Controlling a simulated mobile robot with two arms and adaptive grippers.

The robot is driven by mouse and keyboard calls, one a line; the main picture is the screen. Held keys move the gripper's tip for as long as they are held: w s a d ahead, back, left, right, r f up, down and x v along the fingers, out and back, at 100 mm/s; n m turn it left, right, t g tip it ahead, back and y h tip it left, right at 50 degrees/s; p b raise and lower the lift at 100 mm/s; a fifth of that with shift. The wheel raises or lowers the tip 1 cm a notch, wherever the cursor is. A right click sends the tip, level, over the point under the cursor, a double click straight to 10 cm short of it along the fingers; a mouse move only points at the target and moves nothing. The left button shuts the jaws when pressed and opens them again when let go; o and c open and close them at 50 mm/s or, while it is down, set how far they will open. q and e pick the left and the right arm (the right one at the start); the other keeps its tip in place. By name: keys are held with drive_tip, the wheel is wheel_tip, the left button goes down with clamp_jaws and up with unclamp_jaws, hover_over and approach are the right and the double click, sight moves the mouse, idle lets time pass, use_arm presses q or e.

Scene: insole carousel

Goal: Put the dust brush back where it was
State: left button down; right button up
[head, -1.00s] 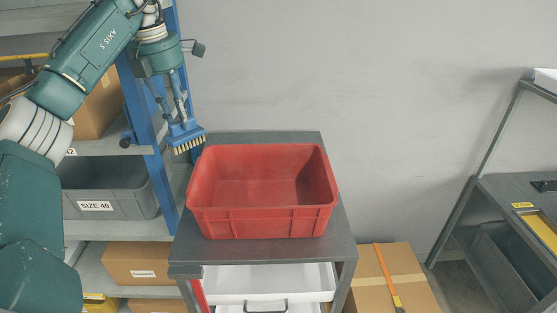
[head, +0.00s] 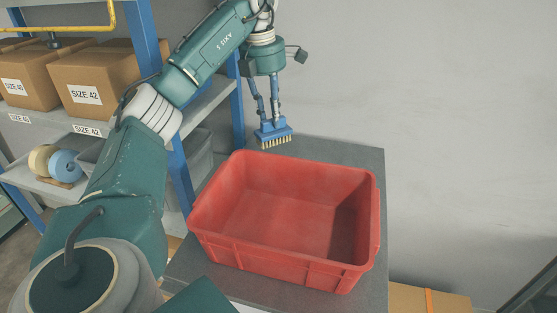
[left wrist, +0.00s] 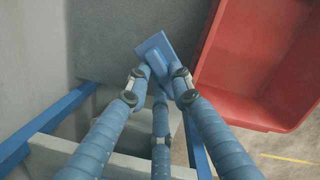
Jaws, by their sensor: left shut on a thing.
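The dust brush (head: 272,133) has a blue body with pale bristles pointing down. My left gripper (head: 266,118) is shut on it and holds it upright at the back left corner of the grey table (head: 350,149), behind the red bin. In the left wrist view the brush (left wrist: 156,50) sits between the blue fingers of my left gripper (left wrist: 160,80), over the grey table top beside the red bin. I cannot tell whether the bristles touch the table. My right gripper is not in view.
An empty red bin (head: 281,266) covers most of the table. A blue-framed shelf (head: 177,176) with cardboard boxes (head: 97,84) stands to the left, close to my left arm. Tape rolls (head: 63,165) lie on a lower shelf. A narrow strip of table behind the bin is clear.

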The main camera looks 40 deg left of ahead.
sight(271, 132)
use_arm(q)
wheel_tip(271, 132, down, 6)
drive_tip(key=shift+r+b, duration=0.25)
drive_tip(key=shift+b, duration=0.45)
wheel_tip(271, 132, down, 2)
drive_tip(key=shift+f+p, duration=0.2)
drive_tip(key=shift+p, duration=0.15)
wheel_tip(271, 132, down, 4)
drive_tip(key=shift+f+p, duration=0.25)
drive_tip(key=shift+p, duration=0.2)
drive_tip(key=shift+f, duration=0.2)
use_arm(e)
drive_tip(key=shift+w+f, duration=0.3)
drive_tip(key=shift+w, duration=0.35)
use_arm(q)
drive_tip(key=shift+f, duration=0.15)
drive_tip(key=c, duration=1.7)
unclamp_jaws()
drive_tip(key=shift+o, duration=0.8)
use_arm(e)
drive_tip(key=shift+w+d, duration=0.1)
